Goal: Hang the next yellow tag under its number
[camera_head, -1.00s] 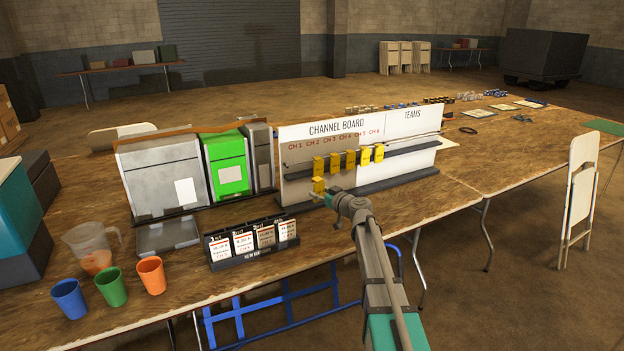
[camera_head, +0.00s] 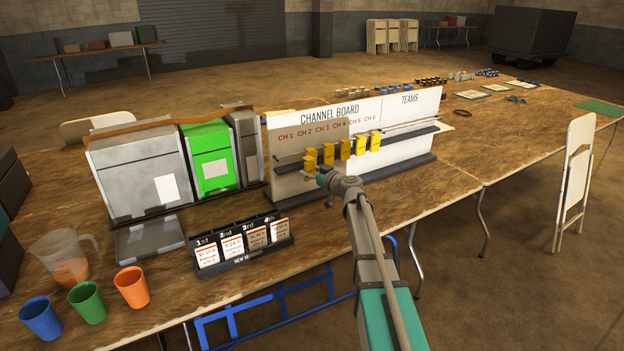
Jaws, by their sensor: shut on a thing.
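The white channel board (camera_head: 284,180) stands on the table with red labels CH 1 to CH 6 along its top. Several yellow tags (camera_head: 345,149) hang in a row on its dark rail, roughly under CH 2 to CH 6. No tag shows under CH 1. My gripper (camera_head: 319,178) is at the left part of the board, just below the row, shut on a yellow tag (camera_head: 309,169). The held tag overlaps the leftmost hanging tag in the picture, so their edges are hard to separate. Whether it touches the rail I cannot tell.
A dark stand of numbered cards (camera_head: 243,260) is in front of the board. Grey and green boxes (camera_head: 211,160) stand left of it. Blue (camera_head: 41,319), green (camera_head: 88,303) and orange (camera_head: 132,287) cups and a jug (camera_head: 66,257) are at the left front.

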